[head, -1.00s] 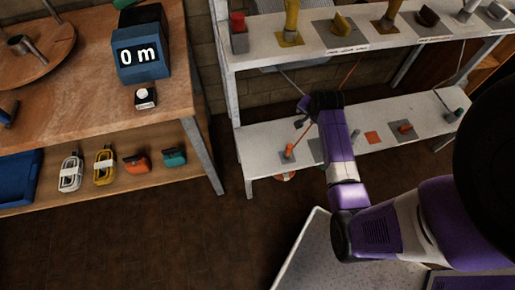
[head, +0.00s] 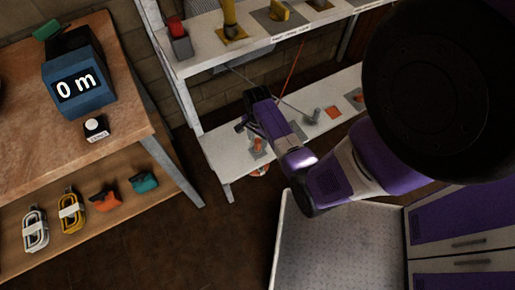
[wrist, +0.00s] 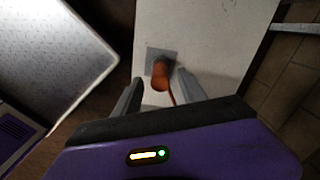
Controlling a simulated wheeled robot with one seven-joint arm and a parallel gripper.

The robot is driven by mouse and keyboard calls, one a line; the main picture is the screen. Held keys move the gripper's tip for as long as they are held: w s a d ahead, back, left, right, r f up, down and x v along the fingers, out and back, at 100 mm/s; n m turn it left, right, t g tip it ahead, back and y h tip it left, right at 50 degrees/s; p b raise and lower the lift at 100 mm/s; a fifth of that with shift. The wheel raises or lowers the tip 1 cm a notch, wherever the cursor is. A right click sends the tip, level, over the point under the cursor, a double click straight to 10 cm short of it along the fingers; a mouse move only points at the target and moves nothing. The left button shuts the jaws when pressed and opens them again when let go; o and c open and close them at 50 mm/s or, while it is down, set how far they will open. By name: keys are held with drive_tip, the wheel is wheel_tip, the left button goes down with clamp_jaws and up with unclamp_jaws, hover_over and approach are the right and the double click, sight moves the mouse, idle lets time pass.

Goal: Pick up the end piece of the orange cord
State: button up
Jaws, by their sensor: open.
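The orange end piece (wrist: 160,76) stands on a small grey square plate (wrist: 153,53) on the white lower shelf, with a thin red-orange cord running from it. In the head view the orange end piece (head: 258,145) shows near the left end of the lower shelf, with the orange cord (head: 291,72) rising behind my arm. My gripper (wrist: 157,88) is open in the wrist view, its two grey fingers on either side of the orange end piece, with gaps visible. I cannot tell how deep the fingers reach around it. In the head view my gripper (head: 243,124) is just above and left of the piece.
The upper shelf (head: 205,62) holds several fittings. A workbench (head: 50,135) stands at left, with a display reading 0 m (head: 78,84).

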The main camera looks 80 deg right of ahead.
sight(258, 146)
drive_tip(key=shift+f, duration=1.4)
clamp_jaws()
drive_tip(key=shift+r, duration=0.15)
